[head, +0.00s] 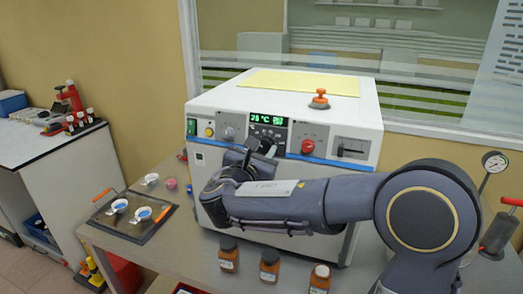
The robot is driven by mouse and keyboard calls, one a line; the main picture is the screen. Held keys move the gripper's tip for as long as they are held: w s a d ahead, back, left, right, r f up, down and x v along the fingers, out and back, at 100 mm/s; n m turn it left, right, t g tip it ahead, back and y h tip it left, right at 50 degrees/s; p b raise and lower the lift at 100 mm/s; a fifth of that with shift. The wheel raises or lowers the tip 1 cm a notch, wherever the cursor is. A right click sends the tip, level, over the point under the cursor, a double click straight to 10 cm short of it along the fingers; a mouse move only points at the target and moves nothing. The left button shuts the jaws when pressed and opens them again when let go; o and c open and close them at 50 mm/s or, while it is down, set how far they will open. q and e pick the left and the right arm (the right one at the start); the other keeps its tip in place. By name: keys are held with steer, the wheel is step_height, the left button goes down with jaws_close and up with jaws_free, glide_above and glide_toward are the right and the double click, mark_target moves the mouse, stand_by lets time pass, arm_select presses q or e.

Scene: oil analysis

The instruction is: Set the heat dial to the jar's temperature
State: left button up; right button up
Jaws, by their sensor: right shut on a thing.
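A white heating machine (350,108) stands on the bench, with a blue stripe across its front. Its green display (267,120) shows a temperature in °C; the digits look like 35 but are small. My right gripper (262,146) is at the panel just below the display, shut on what appears to be the heat dial, which the fingers and wrist mostly hide. Three brown jars with pale labels and lids, a left one (228,254), a middle one (269,266) and a right one (320,279), stand upright on the bench in front; the label text is unreadable. My left gripper is out of view.
A grey knob (228,132) and a red knob (308,146) flank the display. An orange-handled weight (319,98) sits on the machine's top. A dark tray (128,230) with small dishes lies at the left. A pressure gauge (495,161) stands at the right.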

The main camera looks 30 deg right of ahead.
steer(key=shift+f+m+b, duration=0.25)
steer(key=shift+m+b, duration=0.55)
steer(key=shift+b, duration=0.25)
steer(key=m+g+b, duration=0.1)
steer(key=m+b, duration=0.2)
steer(key=m, duration=0.1)
steer(key=shift+w+h+b, duration=0.1)
steer(key=shift+h+b, duration=0.25)
steer(key=shift+h, duration=0.05)
steer(key=m+g+b, duration=0.1)
steer(key=m+b, duration=0.1)
steer(key=m, duration=0.2)
steer(key=shift+a+r+b, duration=0.1)
steer(key=shift+b, duration=0.2)
steer(key=shift+r+m+g+b, duration=0.15)
steer(key=shift+m+g+b, duration=0.55)
steer(key=shift+m, duration=1.2)
steer(key=o, duration=1)
